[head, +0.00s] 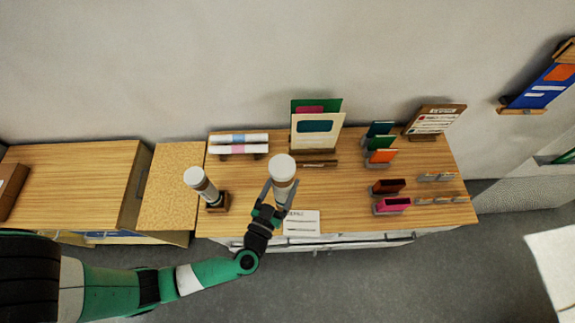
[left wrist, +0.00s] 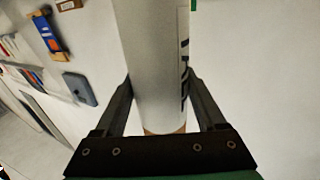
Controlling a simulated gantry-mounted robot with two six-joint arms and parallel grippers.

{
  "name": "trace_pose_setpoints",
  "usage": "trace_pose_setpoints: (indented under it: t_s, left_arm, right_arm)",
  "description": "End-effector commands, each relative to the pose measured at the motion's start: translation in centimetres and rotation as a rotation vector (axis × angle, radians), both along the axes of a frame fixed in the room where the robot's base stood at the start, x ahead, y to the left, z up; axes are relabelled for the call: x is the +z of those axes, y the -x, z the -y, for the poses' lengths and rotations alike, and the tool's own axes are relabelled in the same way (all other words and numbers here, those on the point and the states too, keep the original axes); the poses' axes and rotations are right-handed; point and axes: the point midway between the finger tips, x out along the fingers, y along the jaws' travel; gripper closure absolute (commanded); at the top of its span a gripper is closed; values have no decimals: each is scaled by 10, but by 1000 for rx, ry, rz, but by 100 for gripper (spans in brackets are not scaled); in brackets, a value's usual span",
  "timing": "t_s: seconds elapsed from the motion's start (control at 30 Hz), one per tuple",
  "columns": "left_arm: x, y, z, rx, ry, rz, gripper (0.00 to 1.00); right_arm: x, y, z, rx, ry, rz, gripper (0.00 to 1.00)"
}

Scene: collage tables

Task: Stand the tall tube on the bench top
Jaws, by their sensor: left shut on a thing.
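My left gripper (head: 268,197) is shut on a tall white tube (head: 282,178) with a pale round cap, over the front middle of the bench top (head: 340,200). The tube looks roughly upright; whether its lower end touches the bench cannot be told. In the left wrist view the tube (left wrist: 155,70) runs between the two fingers (left wrist: 160,108), with dark lettering on its right side and a brown band at its near end. My right gripper is not in view.
Another white-capped tube (head: 198,183) leans in a wooden holder (head: 218,203) to the left. Rolled tubes (head: 238,139) lie on a rack behind. A white card (head: 301,223) is at the front edge. Folders (head: 317,132) stand at the back; small coloured holders (head: 390,205) stand right.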

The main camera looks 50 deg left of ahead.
Motion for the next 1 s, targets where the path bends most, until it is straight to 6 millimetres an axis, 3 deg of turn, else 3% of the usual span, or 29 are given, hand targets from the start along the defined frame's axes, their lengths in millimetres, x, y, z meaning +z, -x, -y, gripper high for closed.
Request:
trace_pose_setpoints:
  t_s: [0.17, 0.33, 0.53, 0.6, 0.77, 0.9, 1.0]
  left_arm:
    - [-5, 4, -14, 5, -3, -1, 100]
    - [-25, 16, -53, 13, -3, -4, 100]
    - [-53, 29, -94, 13, -2, -2, 100]
    - [-74, 31, -105, 10, -2, 0, 100]
    - [-97, 37, -123, 8, -1, -2, 100]
    - [-101, 35, -127, -2, 0, 6, 100]
    - [-99, 36, -130, -3, 2, 5, 100]
  right_arm:
    - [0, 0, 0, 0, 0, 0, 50]
    - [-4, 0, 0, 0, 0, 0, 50]
    - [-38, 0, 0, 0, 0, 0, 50]
    - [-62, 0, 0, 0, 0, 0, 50]
    - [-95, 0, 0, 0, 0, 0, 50]
    - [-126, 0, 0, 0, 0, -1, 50]
    - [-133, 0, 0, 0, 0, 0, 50]
